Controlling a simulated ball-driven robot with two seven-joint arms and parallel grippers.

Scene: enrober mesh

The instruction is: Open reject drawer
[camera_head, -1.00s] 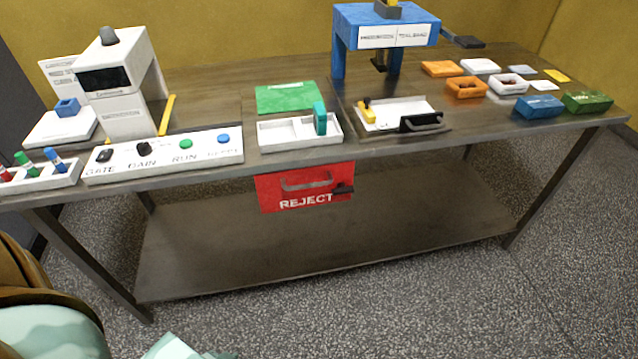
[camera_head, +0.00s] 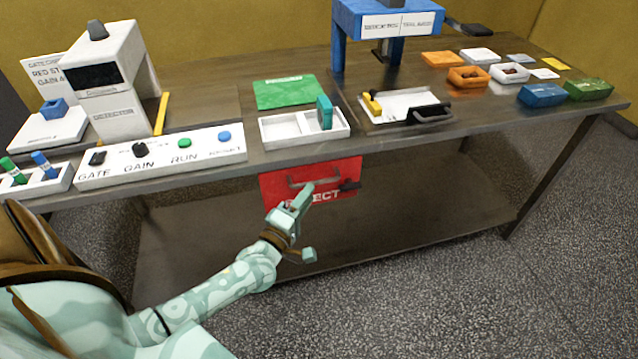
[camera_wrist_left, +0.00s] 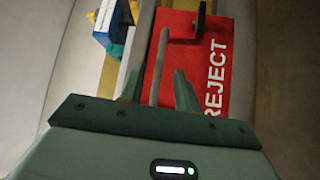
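The red reject drawer (camera_head: 340,172) hangs under the table's front edge, its front close under the edge and apparently closed. My left gripper (camera_head: 304,196) is in front of the handle and hides part of the REJECT lettering. In the left wrist view the drawer's red front (camera_wrist_left: 218,60) fills the right of centre. The handle bar (camera_wrist_left: 161,58) lies between the two spread fingers of the gripper (camera_wrist_left: 158,85); I see no grip on it.
The table carries a white button panel (camera_head: 165,160), a white two-compartment tray (camera_head: 290,130) above the drawer, and a black-handled white plate (camera_head: 405,103). A lower shelf (camera_head: 420,215) spans beneath. The space in front of the drawer is clear except for my left arm.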

